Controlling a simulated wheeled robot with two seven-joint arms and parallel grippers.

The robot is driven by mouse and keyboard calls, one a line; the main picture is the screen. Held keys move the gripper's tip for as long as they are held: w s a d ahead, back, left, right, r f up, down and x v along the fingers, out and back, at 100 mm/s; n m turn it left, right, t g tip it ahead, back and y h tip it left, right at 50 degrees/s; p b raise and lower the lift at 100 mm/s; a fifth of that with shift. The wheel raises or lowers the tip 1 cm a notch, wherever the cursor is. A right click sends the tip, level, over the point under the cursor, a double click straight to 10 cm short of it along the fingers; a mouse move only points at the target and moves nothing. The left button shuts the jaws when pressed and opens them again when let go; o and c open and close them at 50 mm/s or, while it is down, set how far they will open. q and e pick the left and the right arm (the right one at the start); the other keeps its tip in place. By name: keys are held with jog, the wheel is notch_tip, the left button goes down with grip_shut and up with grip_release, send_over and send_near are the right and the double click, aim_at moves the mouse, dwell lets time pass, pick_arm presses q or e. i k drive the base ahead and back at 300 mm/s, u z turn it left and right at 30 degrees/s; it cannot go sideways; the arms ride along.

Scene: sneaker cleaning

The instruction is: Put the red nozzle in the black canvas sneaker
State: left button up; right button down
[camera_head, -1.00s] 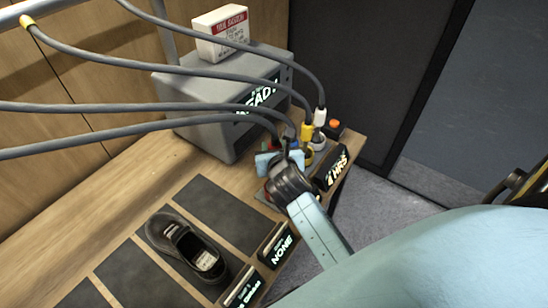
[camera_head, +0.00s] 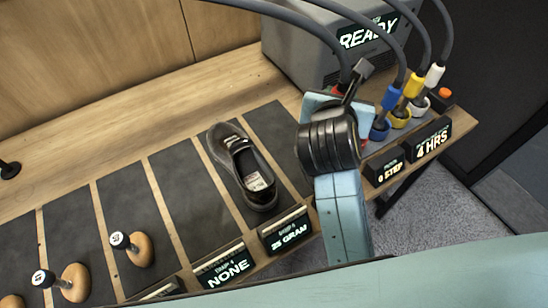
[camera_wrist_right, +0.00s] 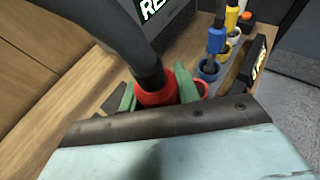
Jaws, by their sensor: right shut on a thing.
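The black canvas sneaker (camera_head: 243,165) lies on a dark mat panel in the middle of the head view, its opening facing up with a pale label inside. My right gripper (camera_wrist_right: 157,92) is shut on the red nozzle (camera_wrist_right: 155,91), whose thick dark hose runs up and away from it. In the head view my right gripper (camera_head: 340,98) is to the right of the sneaker and apart from it. There my own wrist hides most of the fingers and the nozzle. My left gripper is not in view.
Blue (camera_head: 389,97), yellow (camera_head: 412,84) and white (camera_head: 434,75) nozzles stand in ring holders at the right. An empty red holder (camera_wrist_right: 203,88) is beside my gripper. A grey machine (camera_head: 300,45) stands behind. Wood-handled tools (camera_head: 139,247) sit on mats at the left.

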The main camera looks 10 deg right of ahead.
aim_at(258, 186)
jog(key=u, duration=0.85)
jog(key=k, duration=1.1)
jog(key=u, duration=0.3)
jog(key=i, duration=0.55)
